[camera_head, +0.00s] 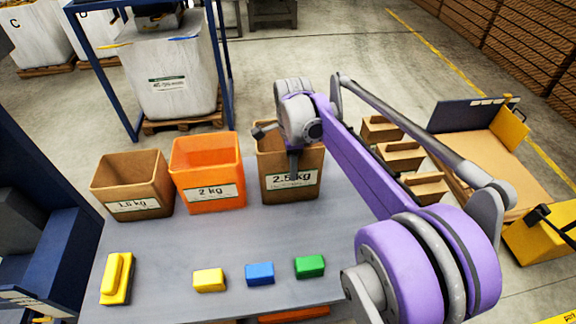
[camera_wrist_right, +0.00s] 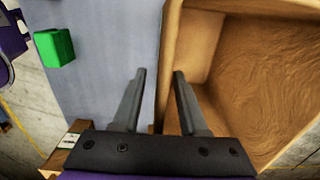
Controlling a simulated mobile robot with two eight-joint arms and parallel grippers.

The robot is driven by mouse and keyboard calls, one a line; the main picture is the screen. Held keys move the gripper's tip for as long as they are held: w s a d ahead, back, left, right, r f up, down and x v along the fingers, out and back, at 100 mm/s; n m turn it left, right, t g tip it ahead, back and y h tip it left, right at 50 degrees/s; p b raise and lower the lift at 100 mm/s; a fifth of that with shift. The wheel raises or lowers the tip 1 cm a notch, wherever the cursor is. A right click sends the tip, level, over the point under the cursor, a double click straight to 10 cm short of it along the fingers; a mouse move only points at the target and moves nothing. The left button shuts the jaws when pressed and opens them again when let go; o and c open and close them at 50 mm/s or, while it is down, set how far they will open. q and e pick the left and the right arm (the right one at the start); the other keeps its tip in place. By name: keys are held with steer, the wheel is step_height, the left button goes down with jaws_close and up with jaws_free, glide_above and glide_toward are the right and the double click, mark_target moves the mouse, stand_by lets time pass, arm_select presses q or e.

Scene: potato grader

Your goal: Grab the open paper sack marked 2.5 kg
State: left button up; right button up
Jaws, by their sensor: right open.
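The open brown paper sack marked 2.5 kg (camera_head: 308,185) stands upright on the grey table, right of the orange 2 kg container. My right gripper (camera_head: 294,165) is over its near side, in front of the label. In the right wrist view the sack's rim and inside (camera_wrist_right: 262,85) fill the right part. The open fingers of my right gripper (camera_wrist_right: 161,75) lie on either side of the sack's near wall edge, one outside and one over the opening. Whether they touch it I cannot tell. My left gripper is not in view.
The orange 2 kg container (camera_head: 208,173) and brown 1.5 kg sack (camera_head: 133,184) stand to the left. Yellow (camera_head: 209,280), blue (camera_head: 260,274) and green (camera_head: 309,267) blocks and a yellow object (camera_head: 117,278) lie along the grey table's (camera_head: 250,235) front.

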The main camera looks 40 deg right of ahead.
steer(key=shift+c, duration=0.3)
jaws_close()
stand_by(1.1)
